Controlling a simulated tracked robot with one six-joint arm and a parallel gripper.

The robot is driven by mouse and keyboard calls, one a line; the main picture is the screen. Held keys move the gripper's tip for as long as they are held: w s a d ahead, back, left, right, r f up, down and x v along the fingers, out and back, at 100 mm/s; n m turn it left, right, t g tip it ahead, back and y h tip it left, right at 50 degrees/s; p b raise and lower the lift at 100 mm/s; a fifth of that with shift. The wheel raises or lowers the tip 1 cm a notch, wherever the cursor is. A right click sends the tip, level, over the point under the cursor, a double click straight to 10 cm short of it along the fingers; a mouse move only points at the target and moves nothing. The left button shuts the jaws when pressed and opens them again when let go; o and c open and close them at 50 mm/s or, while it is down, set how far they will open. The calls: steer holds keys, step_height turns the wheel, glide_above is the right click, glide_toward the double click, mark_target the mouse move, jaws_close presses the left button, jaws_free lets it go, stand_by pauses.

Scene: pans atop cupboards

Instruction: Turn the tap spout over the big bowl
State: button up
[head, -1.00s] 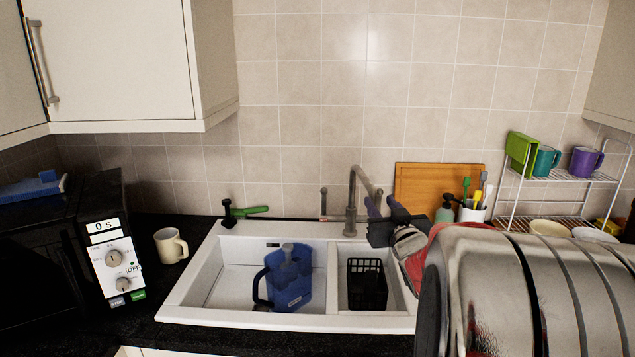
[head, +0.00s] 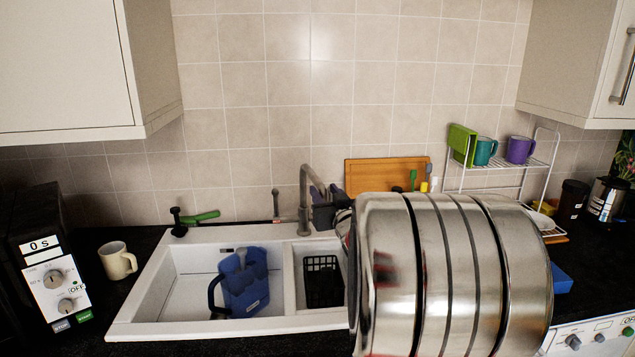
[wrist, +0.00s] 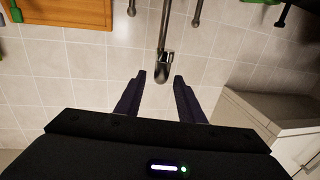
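The grey tap (head: 304,200) stands behind the sink, its spout arching up and then down toward the right, on the side of the small bowl. The big bowl (head: 185,290) is the left, white sink basin, with a blue jug (head: 245,287) in it. My gripper (head: 322,193) is at the spout's end, partly hidden by my arm. In the wrist view my gripper (wrist: 157,76) is open, its two dark fingers apart. The spout (wrist: 162,65) hangs in line with the gap between them, near the fingertips; I cannot tell whether they touch.
A black basket (head: 323,280) sits in the small bowl. A thin lever (head: 276,205) stands left of the tap. A wooden board (head: 380,172) leans on the wall. A wire rack (head: 510,182) with mugs is at right; a cream mug (head: 118,261) stands by the microwave (head: 40,270).

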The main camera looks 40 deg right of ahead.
mark_target(317, 181)
steer(key=x, duration=0.8)
steer(key=shift+w, duration=0.15)
steer(key=shift+c, duration=0.5)
jaws_close()
steer(key=shift+d, duration=0.15)
